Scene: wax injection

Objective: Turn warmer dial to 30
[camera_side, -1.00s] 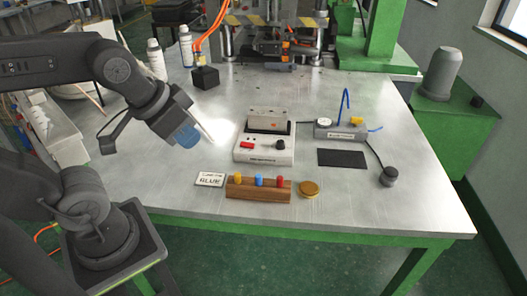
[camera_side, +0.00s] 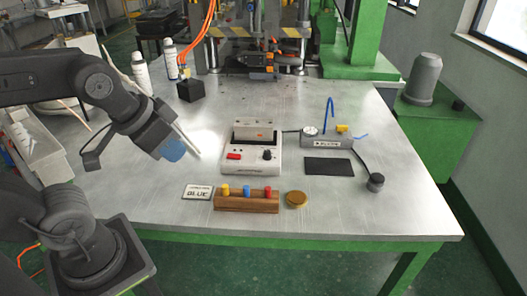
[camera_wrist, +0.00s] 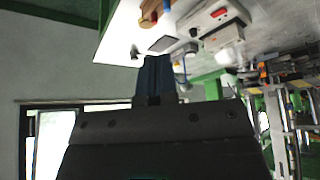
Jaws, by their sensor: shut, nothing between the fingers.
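The warmer (camera_side: 235,167) is a white box with a red switch and a metal block on its top, near the middle of the bench in the side view. Its black dial (camera_side: 267,155) is at the front right of the box; its pointer and numbers are too small to read. My gripper (camera_side: 196,153) is left of the warmer, in the air, apart from it and tilted down toward the right. Its thin fingers are shut and empty.
A wooden rack (camera_side: 247,203) with yellow, blue and red pegs stands in front of the warmer. A BLUE card (camera_side: 198,192) lies left of it, a round gold-brown disc (camera_side: 296,198) right. A grey gauge unit (camera_side: 325,140) and black mat (camera_side: 328,167) lie right of the warmer.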

